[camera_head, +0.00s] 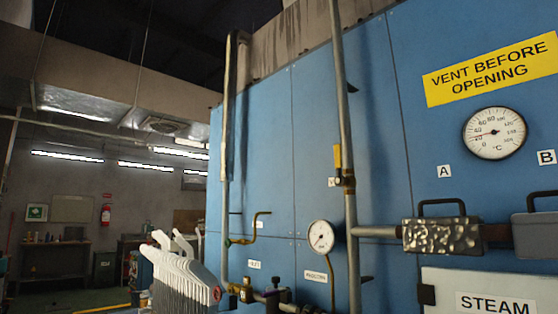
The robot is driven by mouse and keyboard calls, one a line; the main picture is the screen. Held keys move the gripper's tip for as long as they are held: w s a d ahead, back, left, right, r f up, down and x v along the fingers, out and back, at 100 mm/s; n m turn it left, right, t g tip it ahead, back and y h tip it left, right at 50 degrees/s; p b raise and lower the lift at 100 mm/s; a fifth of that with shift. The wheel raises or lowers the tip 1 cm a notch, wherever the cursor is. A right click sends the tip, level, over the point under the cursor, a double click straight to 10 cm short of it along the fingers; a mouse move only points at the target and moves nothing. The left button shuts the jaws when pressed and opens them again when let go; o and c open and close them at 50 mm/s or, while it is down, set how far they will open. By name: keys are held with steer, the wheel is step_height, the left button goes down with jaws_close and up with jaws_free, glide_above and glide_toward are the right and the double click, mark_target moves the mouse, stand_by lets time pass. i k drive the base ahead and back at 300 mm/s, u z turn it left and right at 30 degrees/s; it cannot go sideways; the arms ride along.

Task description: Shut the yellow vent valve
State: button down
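The yellow vent valve has a yellow lever (338,157) that stands upright, in line with the vertical grey pipe (343,90). Its brass body (345,181) sits on that pipe in front of the blue cabinet wall. A small white label (332,182) beside it is partly hidden and too small to read. My gripper is not in view, and nothing touches the lever.
A pressure gauge (320,237) and a brass valve (246,290) sit lower on the pipework. A dimpled metal box (441,234) with a handle is at right, above the STEAM panel (480,292). A dial thermometer (495,133) is upper right.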

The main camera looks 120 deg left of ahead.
mark_target(339, 180)
steer(key=u, duration=4.05)
steer(key=i, duration=1)
steer(key=u, duration=0.55)
steer(key=k, duration=1.3)
steer(key=u, duration=0.6)
